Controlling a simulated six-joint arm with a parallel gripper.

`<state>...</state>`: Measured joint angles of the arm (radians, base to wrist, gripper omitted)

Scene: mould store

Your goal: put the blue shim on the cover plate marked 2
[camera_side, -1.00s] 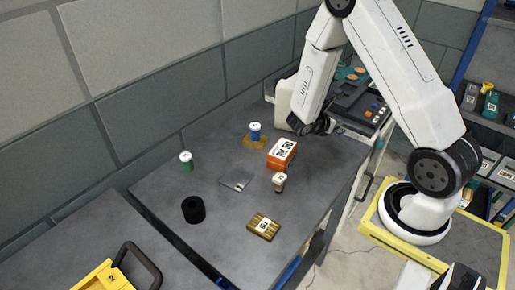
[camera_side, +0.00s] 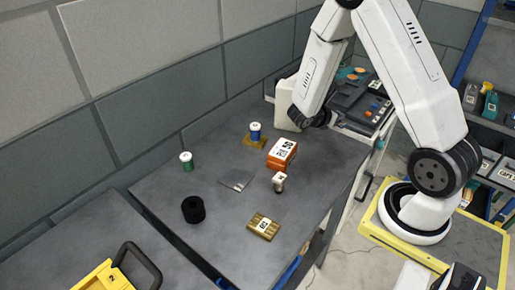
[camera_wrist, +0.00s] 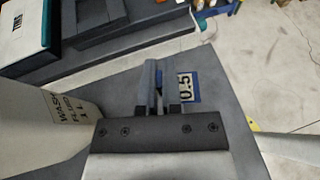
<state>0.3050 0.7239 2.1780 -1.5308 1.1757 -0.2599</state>
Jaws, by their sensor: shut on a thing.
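My gripper (camera_wrist: 160,100) is shut on the blue shim (camera_wrist: 196,98), whose blue edges show around a white 0.5 label beside the fingers in the wrist view. In the side view the fingertips and shim are hidden around my wrist, near the white bottle. A flat grey plate (camera_side: 234,178) with a small pale label lies mid-table, away from my gripper. I cannot read its mark, so I cannot tell whether it is the cover plate marked 2.
The white wash fluid bottle (camera_wrist: 40,110) stands close left of my gripper; it also shows in the side view (camera_side: 285,106). An orange box (camera_side: 281,154), pale-topped stamp (camera_side: 279,182), blue spool (camera_side: 255,131), green spool (camera_side: 186,162), black ring (camera_side: 193,209) and brass block (camera_side: 263,226) stand about.

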